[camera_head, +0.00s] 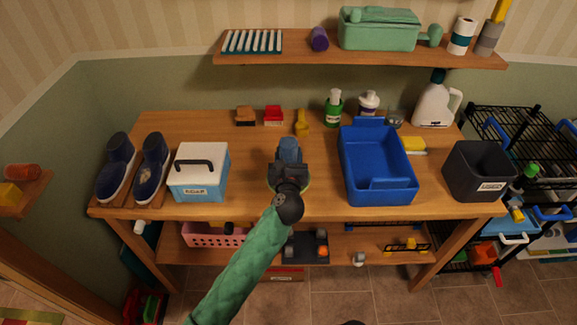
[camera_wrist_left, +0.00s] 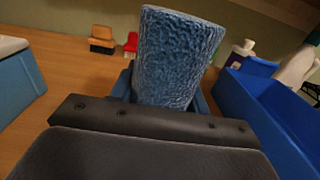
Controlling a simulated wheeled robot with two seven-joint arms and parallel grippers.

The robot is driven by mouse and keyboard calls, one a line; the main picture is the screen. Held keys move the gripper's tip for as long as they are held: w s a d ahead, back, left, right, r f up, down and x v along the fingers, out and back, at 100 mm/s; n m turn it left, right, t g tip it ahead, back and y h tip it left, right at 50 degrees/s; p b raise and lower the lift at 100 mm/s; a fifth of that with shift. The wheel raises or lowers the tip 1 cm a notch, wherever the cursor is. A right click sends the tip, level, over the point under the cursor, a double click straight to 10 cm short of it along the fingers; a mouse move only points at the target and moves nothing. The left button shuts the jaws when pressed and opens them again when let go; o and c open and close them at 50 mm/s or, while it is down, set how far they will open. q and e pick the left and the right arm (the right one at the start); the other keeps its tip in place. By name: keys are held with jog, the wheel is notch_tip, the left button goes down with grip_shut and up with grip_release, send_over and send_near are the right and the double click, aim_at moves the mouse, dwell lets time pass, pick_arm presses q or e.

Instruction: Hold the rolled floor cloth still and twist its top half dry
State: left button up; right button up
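The rolled floor cloth (camera_head: 289,148) is a blue, rough-textured roll standing upright near the middle of the wooden table. In the left wrist view the cloth (camera_wrist_left: 178,58) rises large in front of the palm, its top half uncovered. My left gripper (camera_head: 289,168) is around its lower part, with a blue finger close against each side of the roll; it looks shut on the cloth. The cloth's bottom is hidden by the gripper. A green rim (camera_head: 306,185) shows beneath the gripper. My right gripper is in neither view.
A white-and-blue box (camera_head: 200,185) stands left of the cloth, beside dark blue shoes (camera_head: 150,170). An empty blue bin (camera_head: 378,185) and a dark bin (camera_head: 480,172) stand to the right. Bottles (camera_head: 333,110) and brushes line the back. A shelf (camera_head: 360,60) hangs above.

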pick_arm(q)
jog(key=c, duration=0.6)
jog(key=shift+f, duration=0.1)
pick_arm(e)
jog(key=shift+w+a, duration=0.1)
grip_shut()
pick_arm(q)
jog(key=shift+f, duration=0.15)
dwell(1.1)
